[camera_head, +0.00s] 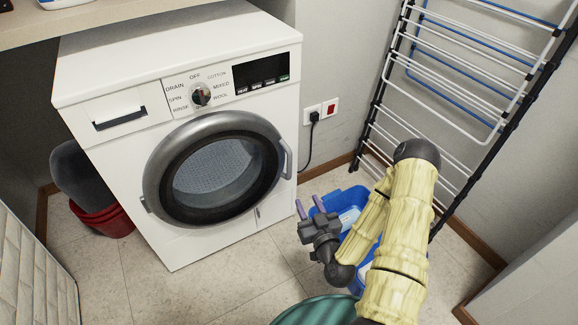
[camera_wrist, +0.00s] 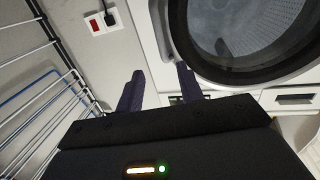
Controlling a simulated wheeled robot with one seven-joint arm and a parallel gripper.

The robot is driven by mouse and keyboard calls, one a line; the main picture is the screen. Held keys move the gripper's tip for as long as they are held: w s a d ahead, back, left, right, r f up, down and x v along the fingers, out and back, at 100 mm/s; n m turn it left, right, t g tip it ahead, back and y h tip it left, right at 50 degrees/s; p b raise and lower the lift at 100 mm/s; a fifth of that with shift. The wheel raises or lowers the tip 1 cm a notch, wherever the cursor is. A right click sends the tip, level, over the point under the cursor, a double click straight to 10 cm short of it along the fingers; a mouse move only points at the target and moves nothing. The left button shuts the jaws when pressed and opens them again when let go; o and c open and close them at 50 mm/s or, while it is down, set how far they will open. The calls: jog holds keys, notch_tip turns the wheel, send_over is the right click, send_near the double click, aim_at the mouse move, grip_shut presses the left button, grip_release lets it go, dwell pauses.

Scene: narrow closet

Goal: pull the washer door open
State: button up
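The white washer (camera_head: 180,120) stands at the left middle of the head view. Its round door (camera_head: 215,170) has a grey rim and dark glass and looks closed. The door handle (camera_head: 286,158) is a light grey bar on the right side of the rim. My gripper (camera_head: 309,209) is right of and below the handle, apart from it. In the wrist view the two purple fingers of my gripper (camera_wrist: 159,88) are spread with nothing between them. The door (camera_wrist: 245,35) shows at the upper right there, partly cut off by the frame.
A drying rack (camera_head: 450,95) stands at the right against the wall. A blue bin (camera_head: 352,196) is on the floor behind my arm, and a green round thing (camera_head: 310,312) is at the bottom edge. A red bucket (camera_head: 105,221) is left of the washer.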

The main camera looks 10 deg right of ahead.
jog(key=shift+w+f, duration=0.1)
jog(key=b, duration=1.4)
send_near(290, 166)
jog(key=w, duration=0.5)
jog(key=w+p, duration=0.1)
jog(key=w, duration=0.2)
jog(key=w+a+p, duration=0.1)
jog(key=w, duration=0.2)
